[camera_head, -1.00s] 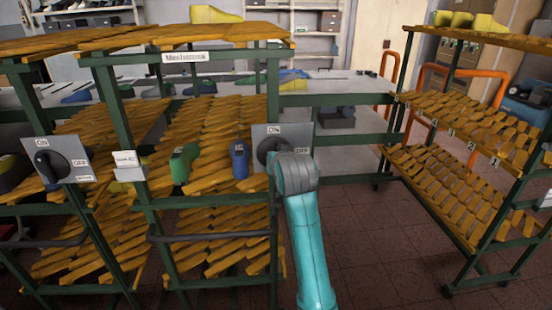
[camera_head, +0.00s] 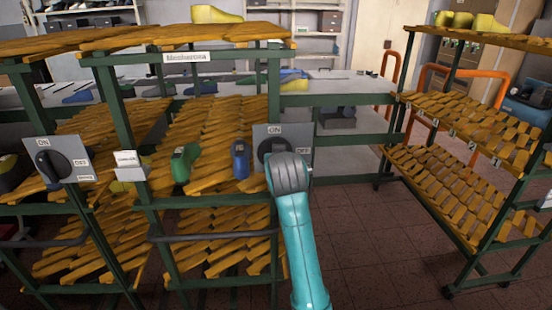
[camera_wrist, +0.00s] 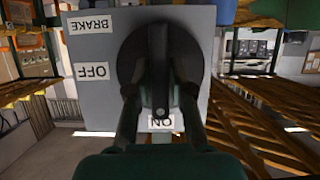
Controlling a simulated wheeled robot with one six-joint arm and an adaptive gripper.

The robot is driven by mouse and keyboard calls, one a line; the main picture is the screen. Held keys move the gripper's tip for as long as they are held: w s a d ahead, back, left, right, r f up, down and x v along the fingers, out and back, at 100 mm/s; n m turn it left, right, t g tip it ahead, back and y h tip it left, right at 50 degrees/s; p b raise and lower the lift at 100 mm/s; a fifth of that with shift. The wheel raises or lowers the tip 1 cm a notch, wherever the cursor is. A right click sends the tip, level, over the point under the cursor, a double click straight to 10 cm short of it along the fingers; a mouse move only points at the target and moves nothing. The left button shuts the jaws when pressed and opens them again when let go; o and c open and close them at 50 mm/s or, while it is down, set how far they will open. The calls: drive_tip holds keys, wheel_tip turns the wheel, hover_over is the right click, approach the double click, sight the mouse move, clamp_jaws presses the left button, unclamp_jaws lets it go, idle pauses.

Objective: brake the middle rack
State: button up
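The middle rack (camera_head: 142,215) is green with orange slats. Its grey switch panel (camera_head: 302,137) is on its right front post. In the wrist view the panel (camera_wrist: 92,110) appears turned, with BRAKE at upper left, OFF at left and ON at the bottom. The round black knob (camera_wrist: 150,42) has a bar handle (camera_wrist: 160,85) pointing to ON. My gripper (camera_wrist: 160,95) is at the knob, its dark fingers on either side of the handle, seemingly with gaps. Contact is hard to tell. In the head view my wrist hides the fingers and part of the panel.
A similar switch panel (camera_head: 76,150) is on the left rack. Green and blue shoe lasts (camera_head: 239,160) stand on the middle rack's slats, left of my arm. Another slatted rack (camera_head: 455,190) stands at right. Brown floor (camera_head: 370,250) between the racks is clear.

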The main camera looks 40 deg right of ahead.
drive_tip(key=shift+o, duration=1.4)
drive_tip(key=v, duration=1.2)
drive_tip(key=s+a+f+n+t+y, duration=0.15)
drive_tip(key=s+a+f, duration=0.25)
drive_tip(key=f, duration=0.5)
drive_tip(key=s+a+f+n+y, duration=0.15)
drive_tip(key=s+a+f, duration=0.25)
drive_tip(key=f, duration=0.4)
drive_tip(key=s+a+f+n+t+y, duration=0.15)
drive_tip(key=s+a+f, duration=0.25)
drive_tip(key=f, duration=0.5)
drive_tip(key=s+a+f+n+y, duration=0.1)
drive_tip(key=s+a+f, duration=0.15)
drive_tip(key=s, duration=0.35)
drive_tip(key=s+a+f+n, duration=0.1)
drive_tip(key=s+a+f, duration=0.15)
drive_tip(key=s, duration=0.45)
drive_tip(key=s+a+r+y, duration=0.1)
drive_tip(key=s, duration=0.6)
drive_tip(key=s+a+r+y, duration=0.1)
drive_tip(key=s+a+r, duration=0.1)
drive_tip(key=s, duration=0.6)
drive_tip(key=shift+t, duration=0.3)
